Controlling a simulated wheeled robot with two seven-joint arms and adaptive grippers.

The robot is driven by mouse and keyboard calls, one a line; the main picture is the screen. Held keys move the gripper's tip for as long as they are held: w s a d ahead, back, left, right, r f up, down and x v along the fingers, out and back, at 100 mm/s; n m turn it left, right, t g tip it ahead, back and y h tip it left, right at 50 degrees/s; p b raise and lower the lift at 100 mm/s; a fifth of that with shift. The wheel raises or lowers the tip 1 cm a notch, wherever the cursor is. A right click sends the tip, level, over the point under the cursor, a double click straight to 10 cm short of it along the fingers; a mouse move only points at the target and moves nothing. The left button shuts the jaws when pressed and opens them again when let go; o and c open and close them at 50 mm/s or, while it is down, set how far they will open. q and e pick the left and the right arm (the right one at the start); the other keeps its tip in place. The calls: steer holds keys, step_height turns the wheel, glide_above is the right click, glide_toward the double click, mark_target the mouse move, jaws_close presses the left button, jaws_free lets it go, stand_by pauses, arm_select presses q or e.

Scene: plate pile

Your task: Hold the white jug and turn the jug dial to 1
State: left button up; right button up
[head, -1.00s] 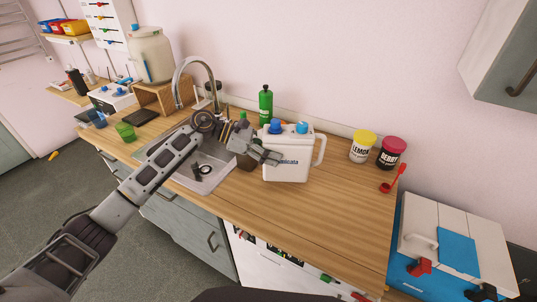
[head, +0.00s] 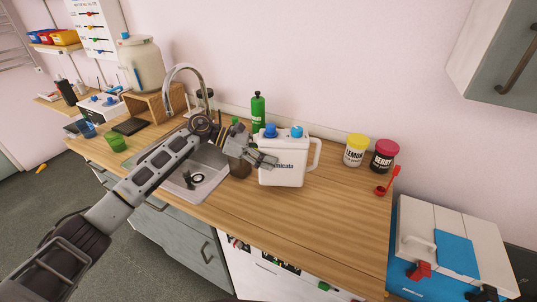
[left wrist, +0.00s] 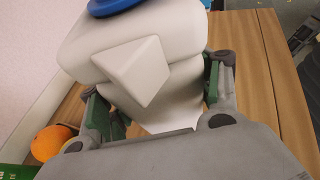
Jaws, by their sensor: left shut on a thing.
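I cannot tell which is the dial or read a setting. My left gripper (head: 264,160) is shut on the jug at its left side. In the left wrist view the jug (left wrist: 130,65) fills the space between the green-padded fingers, with a blue part (left wrist: 112,5) at the top edge. My right gripper is not in view.
A green bottle (head: 258,112) stands behind the jug and a sink (head: 190,182) lies to its left. Yellow-lidded (head: 355,150) and red-lidded (head: 384,156) jars and a red spoon (head: 390,182) are at the right. The counter in front of the jug is clear.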

arm_select(q)
steer(key=shift+f+b, duration=0.3)
steer(key=shift+f, duration=0.95)
stand_by(0.3)
